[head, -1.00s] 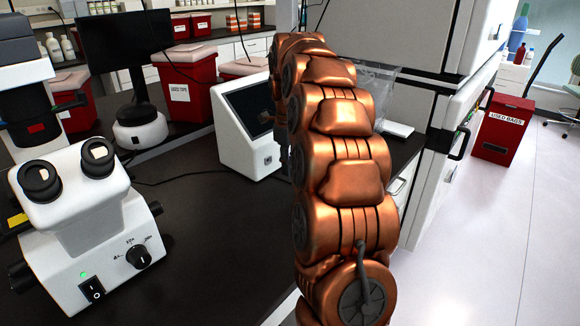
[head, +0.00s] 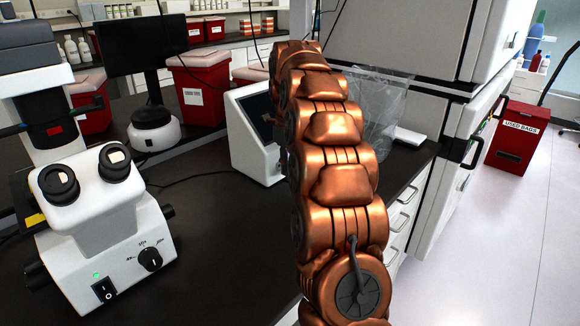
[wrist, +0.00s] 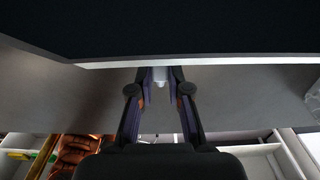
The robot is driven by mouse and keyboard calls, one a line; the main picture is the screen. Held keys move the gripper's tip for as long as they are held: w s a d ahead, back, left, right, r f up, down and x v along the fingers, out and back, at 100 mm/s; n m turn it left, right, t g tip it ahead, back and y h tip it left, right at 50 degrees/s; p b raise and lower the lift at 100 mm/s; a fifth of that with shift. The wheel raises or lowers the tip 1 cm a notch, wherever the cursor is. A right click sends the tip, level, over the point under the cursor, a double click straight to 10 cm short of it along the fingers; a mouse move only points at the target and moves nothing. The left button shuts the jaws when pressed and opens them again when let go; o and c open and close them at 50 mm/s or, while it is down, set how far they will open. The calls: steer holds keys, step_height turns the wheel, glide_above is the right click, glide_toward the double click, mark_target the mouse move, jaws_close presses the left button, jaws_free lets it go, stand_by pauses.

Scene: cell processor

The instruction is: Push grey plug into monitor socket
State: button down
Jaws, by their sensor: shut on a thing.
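My gripper (wrist: 160,88) shows in the wrist view with its two fingers closed around a small light grey piece, the plug (wrist: 160,74). The plug lies between the fingertips, close to the pale edge of a large dark surface across the top of the picture. I cannot tell whether the plug touches that surface, and no socket is visible. In the head view my copper-coloured arm hides the gripper and plug. A black monitor (head: 142,42) on a round white base stands at the back left. A white box with a dark screen (head: 248,138) stands beside my arm, partly covered by it.
A white microscope (head: 105,225) stands at the left front of the dark counter (head: 215,235). A clear bag (head: 385,100) is right of my arm. The floor at right is open before a red bin (head: 515,135).

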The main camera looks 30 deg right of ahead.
stand_by(0.4)
steer(key=shift+w+a, duration=0.1)
steer(key=shift+w, duration=0.25)
steer(key=shift+w+a, duration=0.1)
steer(key=shift+w, duration=0.1)
stand_by(0.5)
steer(key=shift+s+f, duration=0.1)
steer(key=shift+s, duration=0.15)
steer(key=c, duration=1.6)
jaws_free()
steer(key=shift+c, duration=0.2)
jaws_close()
steer(key=shift+f+b, duration=0.1)
steer(key=shift+b, duration=0.4)
steer(key=shift+w, duration=0.1)
